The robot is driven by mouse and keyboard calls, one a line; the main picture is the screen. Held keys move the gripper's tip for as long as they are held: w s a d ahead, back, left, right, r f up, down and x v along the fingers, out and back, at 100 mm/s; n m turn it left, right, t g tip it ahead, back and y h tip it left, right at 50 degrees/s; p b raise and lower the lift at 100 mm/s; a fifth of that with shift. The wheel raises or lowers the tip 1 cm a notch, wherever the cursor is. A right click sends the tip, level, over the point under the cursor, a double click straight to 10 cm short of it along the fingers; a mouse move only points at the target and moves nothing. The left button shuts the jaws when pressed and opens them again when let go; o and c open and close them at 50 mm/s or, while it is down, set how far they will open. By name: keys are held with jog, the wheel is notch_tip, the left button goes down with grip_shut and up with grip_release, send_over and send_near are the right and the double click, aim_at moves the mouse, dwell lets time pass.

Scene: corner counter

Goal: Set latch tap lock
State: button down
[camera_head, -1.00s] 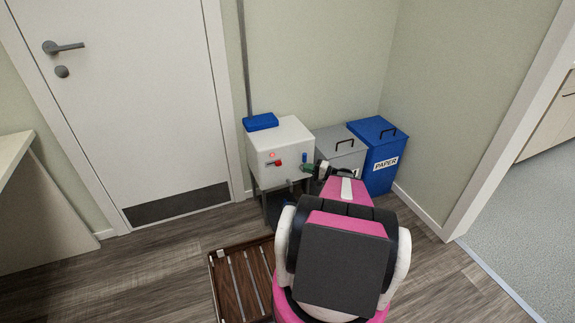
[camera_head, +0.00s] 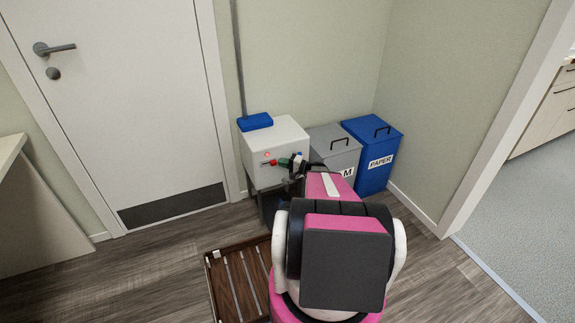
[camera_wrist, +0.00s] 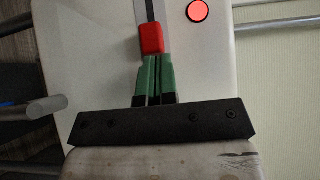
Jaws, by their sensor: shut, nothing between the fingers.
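A white box (camera_head: 272,135) on a dark stand has a red knob (camera_head: 268,163) on its front, with a red round light (camera_head: 267,154) above it. In the wrist view the red knob (camera_wrist: 151,40) sits at the end of a dark strip, and the glowing red light (camera_wrist: 198,11) is to its right. My gripper (camera_head: 283,162) is in front of the box, just right of the knob. In the wrist view my gripper's green fingers (camera_wrist: 155,58) are shut, with tips at the knob's edge; contact cannot be told. My arm partly hides the box's lower right front.
A grey bin (camera_head: 334,139) and a blue paper bin (camera_head: 372,140) stand right of the box. A blue item (camera_head: 255,122) lies on top of the box. A wooden slatted platform (camera_head: 210,285) is on the floor in front. A white door (camera_head: 110,100) is at left.

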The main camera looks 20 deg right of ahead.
aim_at(273, 163)
dwell(0.3)
jog(key=shift+s+a, duration=0.1)
jog(key=shift+a, duration=2.45)
jog(key=shift+s, duration=0.1)
